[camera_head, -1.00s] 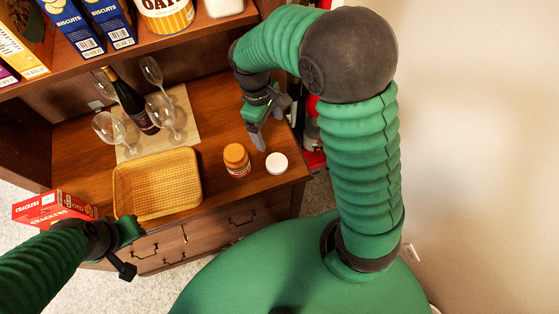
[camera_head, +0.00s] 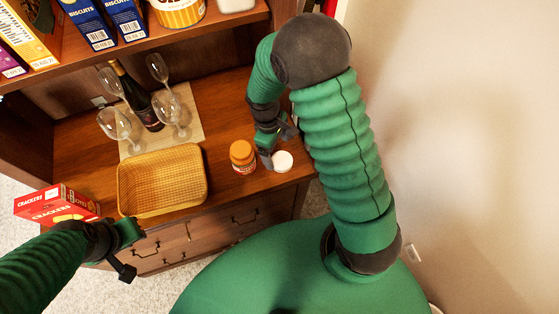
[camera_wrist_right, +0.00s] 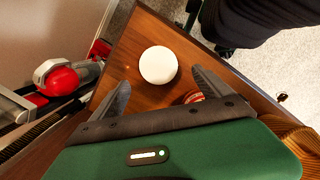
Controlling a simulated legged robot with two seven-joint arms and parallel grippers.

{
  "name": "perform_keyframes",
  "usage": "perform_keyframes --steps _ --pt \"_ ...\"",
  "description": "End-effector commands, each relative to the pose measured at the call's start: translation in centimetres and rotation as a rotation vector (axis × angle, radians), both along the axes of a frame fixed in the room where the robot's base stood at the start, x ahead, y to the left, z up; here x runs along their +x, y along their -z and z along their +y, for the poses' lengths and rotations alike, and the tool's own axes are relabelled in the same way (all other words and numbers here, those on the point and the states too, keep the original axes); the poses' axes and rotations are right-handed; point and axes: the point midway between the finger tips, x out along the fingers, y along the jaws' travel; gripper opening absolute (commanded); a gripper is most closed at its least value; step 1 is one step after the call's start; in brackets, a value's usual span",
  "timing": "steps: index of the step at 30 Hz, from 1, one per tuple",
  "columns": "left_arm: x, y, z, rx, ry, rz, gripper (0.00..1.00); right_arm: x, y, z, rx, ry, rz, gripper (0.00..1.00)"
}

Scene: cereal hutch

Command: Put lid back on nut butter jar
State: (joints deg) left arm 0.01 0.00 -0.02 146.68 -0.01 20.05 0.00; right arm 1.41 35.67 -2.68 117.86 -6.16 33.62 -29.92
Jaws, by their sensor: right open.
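The nut butter jar (camera_head: 243,157) stands upright on the wooden counter, with an orange-brown top and a red label. The white round lid (camera_head: 282,161) lies flat on the counter to its right, apart from it. My right gripper (camera_head: 276,158) is open and empty, low over the counter beside the lid. In the right wrist view the lid (camera_wrist_right: 158,65) sits ahead of and between the open fingers of the gripper (camera_wrist_right: 159,88). The jar (camera_wrist_right: 193,97) is partly hidden behind one finger there. My left gripper (camera_head: 130,252) is at the lower left, near the cracker box; its jaw state is unclear.
A wicker basket (camera_head: 162,180) stands left of the jar. A wine bottle (camera_head: 137,98) and several glasses (camera_head: 115,124) stand on a mat behind it. A red cracker box (camera_head: 56,203) is at the left. A shelf (camera_head: 205,32) with boxes overhangs the back.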

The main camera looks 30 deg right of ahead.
Motion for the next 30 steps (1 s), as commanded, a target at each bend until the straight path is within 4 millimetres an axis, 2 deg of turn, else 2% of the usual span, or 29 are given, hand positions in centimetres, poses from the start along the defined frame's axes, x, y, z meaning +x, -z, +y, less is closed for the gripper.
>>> perform_keyframes --steps 4,12,23,30 --pt "0.0 0.0 0.0 0.000 0.000 0.000 0.25 -0.3 0.8 -0.2 0.002 0.003 0.004 0.89" --pt "0.0 0.1 0.0 0.000 0.001 0.000 0.25 -1.1 4.8 -0.1 0.000 0.001 0.002 0.89" --pt "0.0 0.1 0.0 0.000 0.000 0.000 0.25 -1.1 5.1 -0.1 0.000 0.001 0.000 0.89" --pt "0.0 0.1 0.0 0.000 0.000 0.000 0.25 -1.1 5.1 -0.2 0.001 0.002 0.000 0.60"
